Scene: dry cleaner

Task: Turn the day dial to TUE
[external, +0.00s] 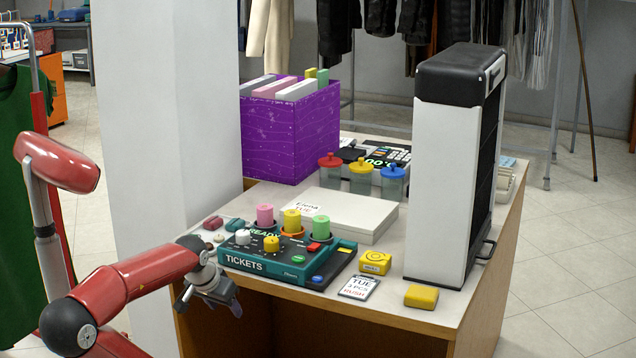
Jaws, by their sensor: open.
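The dark green ticket machine (262,267), marked TICKETS, sits at the front left of the counter. It has a white knob (243,238) and a yellow knob (271,243) on its top. Which one is the day dial, and where either points, is too small to tell. A display on it reads READY. A white card (359,288) reading TUE lies right of the machine. My gripper (212,304) is open and empty, in front of and left of the machine, near the counter's front left edge. It points downward and is apart from both knobs.
Pink (265,216), yellow (292,221) and green (321,228) cylinders stand behind the knobs. A white box (345,214), lidded jars (361,178) and a purple bin (290,135) stand farther back. A tall white-and-black unit (445,170) blocks the right. Yellow blocks (421,297) lie at the front right.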

